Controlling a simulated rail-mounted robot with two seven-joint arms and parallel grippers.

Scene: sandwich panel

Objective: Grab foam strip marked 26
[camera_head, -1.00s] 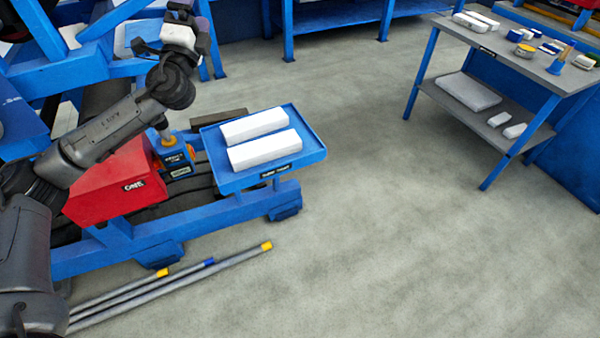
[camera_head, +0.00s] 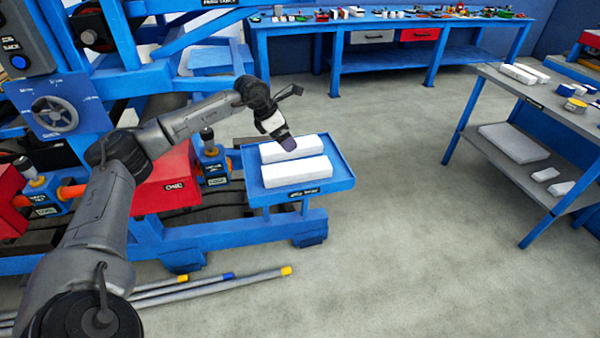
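Two white foam strips lie side by side on a blue tray (camera_head: 257,192) fixed to the blue machine. The rear strip (camera_head: 308,146) is partly covered by my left gripper; the front strip (camera_head: 296,173) is in full view. I cannot read a number 26 on either one. My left gripper (camera_head: 288,143) points down at the rear strip, over or against its upper face. Its fingers are too small and dark to tell whether they are open or shut, and contact is unclear. My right gripper is out of view.
A grey two-level table (camera_head: 545,98) at the right holds more white blocks and small items. A blue workbench (camera_head: 370,23) stands at the back. Several rods (camera_head: 215,285) lie on the floor in front of the machine. The concrete floor right of the tray is clear.

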